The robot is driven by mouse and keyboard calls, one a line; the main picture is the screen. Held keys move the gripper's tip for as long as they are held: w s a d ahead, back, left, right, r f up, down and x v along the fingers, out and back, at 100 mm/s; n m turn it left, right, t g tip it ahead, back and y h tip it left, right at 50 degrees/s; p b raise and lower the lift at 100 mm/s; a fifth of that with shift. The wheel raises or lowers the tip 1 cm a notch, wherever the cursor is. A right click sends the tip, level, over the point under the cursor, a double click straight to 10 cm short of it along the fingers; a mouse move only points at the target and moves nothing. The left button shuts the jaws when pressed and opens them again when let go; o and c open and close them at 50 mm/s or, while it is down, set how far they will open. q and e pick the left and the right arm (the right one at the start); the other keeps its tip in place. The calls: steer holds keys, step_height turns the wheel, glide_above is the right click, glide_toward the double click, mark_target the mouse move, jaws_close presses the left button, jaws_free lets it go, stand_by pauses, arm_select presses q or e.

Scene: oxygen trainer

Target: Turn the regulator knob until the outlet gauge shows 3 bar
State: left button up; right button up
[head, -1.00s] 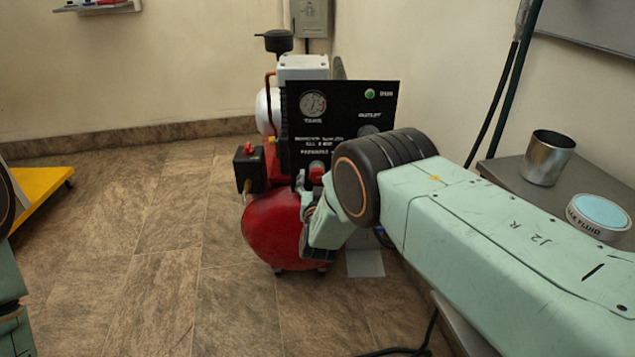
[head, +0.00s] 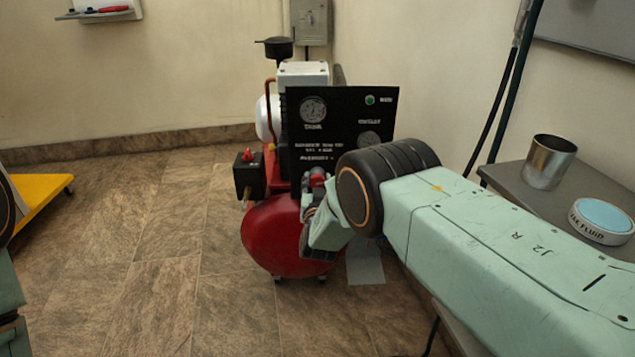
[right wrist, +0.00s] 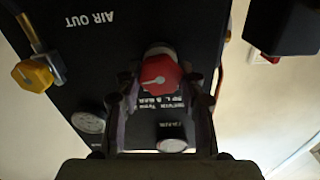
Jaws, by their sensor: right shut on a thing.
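The red regulator knob (right wrist: 160,75) has a pale pointer line and sits on the black panel (right wrist: 85,65), which is upside down in the right wrist view. My right gripper (right wrist: 161,84) is shut on the knob, one finger on each side. In the head view the knob (head: 317,177) shows just above my right gripper (head: 312,212). The outlet gauge (head: 369,139) is at the panel's right, its lower part close behind my arm. It also shows in the right wrist view (right wrist: 88,122). Its needle is too small to read. My left gripper is out of view.
The tank gauge (head: 313,110) is at the panel's upper left. A yellow knob (right wrist: 32,75) sits near the AIR OUT label. The red tank (head: 275,235) stands on the floor. A metal cup (head: 549,162) and a round tin (head: 600,221) are on a grey surface at right.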

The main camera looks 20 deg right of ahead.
steer(key=shift+c, duration=1.2)
steer(key=shift+m, duration=1.3)
steer(key=o, duration=1.2)
steer(key=shift+s, duration=0.1)
steer(key=v, duration=1.1)
steer(key=shift+s+a, duration=0.1)
steer(key=shift+s, duration=0.3)
steer(key=shift+f, duration=0.1)
